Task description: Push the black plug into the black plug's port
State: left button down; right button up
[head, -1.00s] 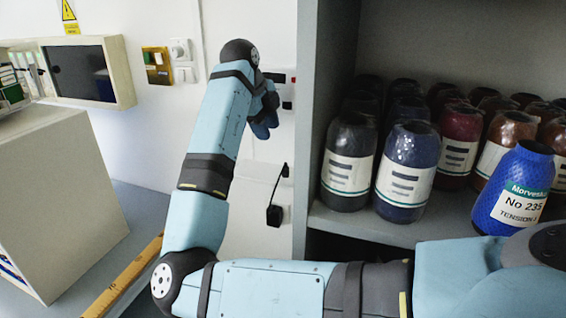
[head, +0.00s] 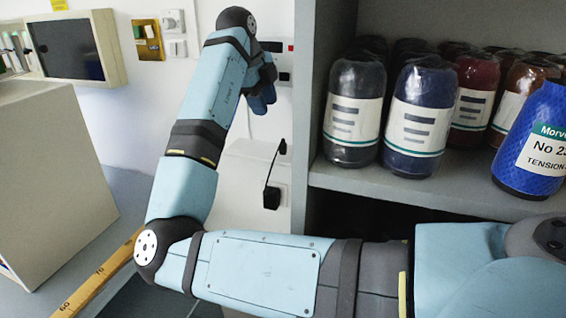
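A small black plug (head: 283,146) shows at the upper end of a thin black cord, by the top of a white box near the shelf's side. The cord runs down to a black block (head: 271,198) on the white face below. A wall panel (head: 284,62) with dark openings and a red part is above; I cannot tell which opening is the plug's port. My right gripper (head: 262,98) is in front of the wall, just below and left of the panel in the picture, apart from the plug. Its fingertips are mostly hidden by my own wrist. My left gripper is out of view.
A grey shelf (head: 480,190) with several thread cones stands at right; a blue cone (head: 532,140) is nearest. A beige box (head: 50,170) and a yellow ruler (head: 95,285) are at left. Wall switches (head: 174,35) and a cabinet (head: 75,48) are behind.

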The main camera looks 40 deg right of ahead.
jog(key=f+b, duration=0.2)
jog(key=b, duration=0.2)
send_over(282, 144)
jog(key=a, duration=0.2)
jog(key=f, duration=0.4)
jog(key=shift+w+a, duration=0.1)
jog(key=shift+w, duration=0.3)
jog(key=shift+f, duration=0.2)
jog(key=shift+s+d+f, duration=0.15)
jog(key=shift+d+f, duration=0.15)
jog(key=shift+f, duration=0.25)
jog(key=x, duration=0.4)
jog(key=shift+s+d, duration=0.15)
